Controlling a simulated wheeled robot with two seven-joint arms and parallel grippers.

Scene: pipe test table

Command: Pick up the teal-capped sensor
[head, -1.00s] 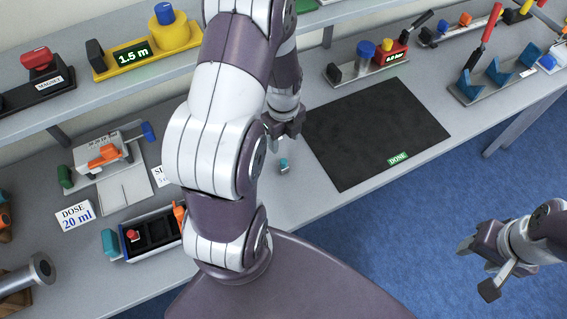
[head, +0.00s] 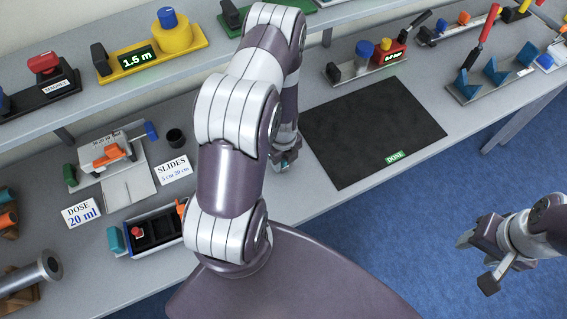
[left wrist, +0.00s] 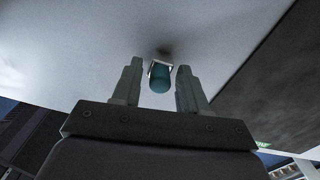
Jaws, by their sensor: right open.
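The teal-capped sensor (left wrist: 160,80) is a small piece with a teal cap and a pale end. In the left wrist view it sits between the two fingers of my left gripper (left wrist: 160,66), with a narrow gap on each side. The gripper is open. In the head view only a bit of the teal cap (head: 285,164) shows at the fingers of my left gripper (head: 284,158), over the bench just left of the black mat. My right gripper (head: 477,264) is open and empty, above the blue floor at the right.
The black mat (head: 372,130) lies right of the left gripper. A divided tray (head: 155,228), a "SLIDES" card (head: 174,169) and a "DOSE 20 ml" card (head: 81,213) are at the left. A raised shelf (head: 210,55) runs behind. The bench (head: 310,205) is bare near its front edge.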

